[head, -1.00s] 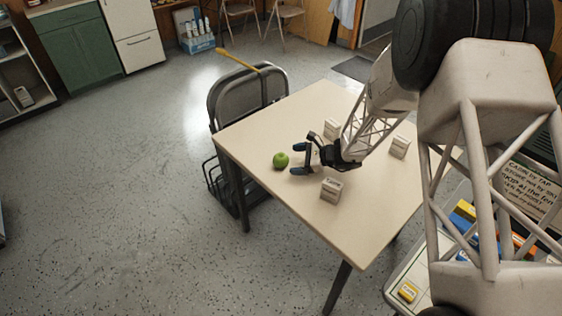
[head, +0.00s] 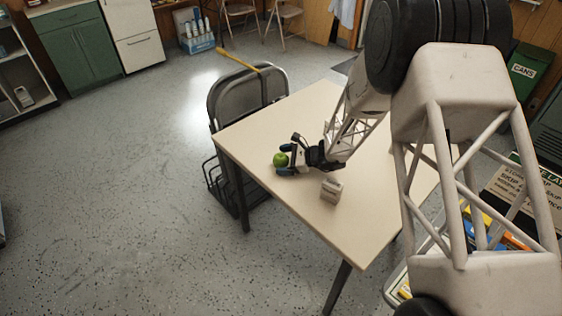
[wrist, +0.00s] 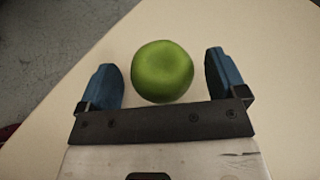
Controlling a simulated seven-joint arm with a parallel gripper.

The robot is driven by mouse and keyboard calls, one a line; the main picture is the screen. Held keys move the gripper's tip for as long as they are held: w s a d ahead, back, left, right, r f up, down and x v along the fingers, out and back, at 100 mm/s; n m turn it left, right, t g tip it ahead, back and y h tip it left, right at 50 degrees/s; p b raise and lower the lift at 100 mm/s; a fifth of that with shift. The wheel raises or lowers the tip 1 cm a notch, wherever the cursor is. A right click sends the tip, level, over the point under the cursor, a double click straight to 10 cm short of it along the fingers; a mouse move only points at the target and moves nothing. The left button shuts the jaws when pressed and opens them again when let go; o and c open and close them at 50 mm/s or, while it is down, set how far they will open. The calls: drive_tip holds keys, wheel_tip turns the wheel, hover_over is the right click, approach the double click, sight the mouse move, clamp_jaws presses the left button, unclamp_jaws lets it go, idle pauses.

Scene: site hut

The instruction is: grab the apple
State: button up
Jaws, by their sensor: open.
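The green apple (head: 280,160) rests on the table (head: 300,200) near its left edge. In the wrist view the apple (wrist: 162,71) lies between the two blue fingers, toward their tips, with a gap on each side. Part of the apple is hidden behind a finger in the head view.
A small pale box (head: 331,190) stands on the table in front of my gripper. Another box (head: 328,127) is partly hidden behind my arm. A folding chair (head: 245,98) stands against the table's far left side. The front of the tabletop is clear.

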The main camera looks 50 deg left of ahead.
sight(284, 156)
drive_tip(key=c, duration=1.1)
drive_tip(key=shift+r, duration=0.2)
drive_tip(key=shift+r, duration=4.85)
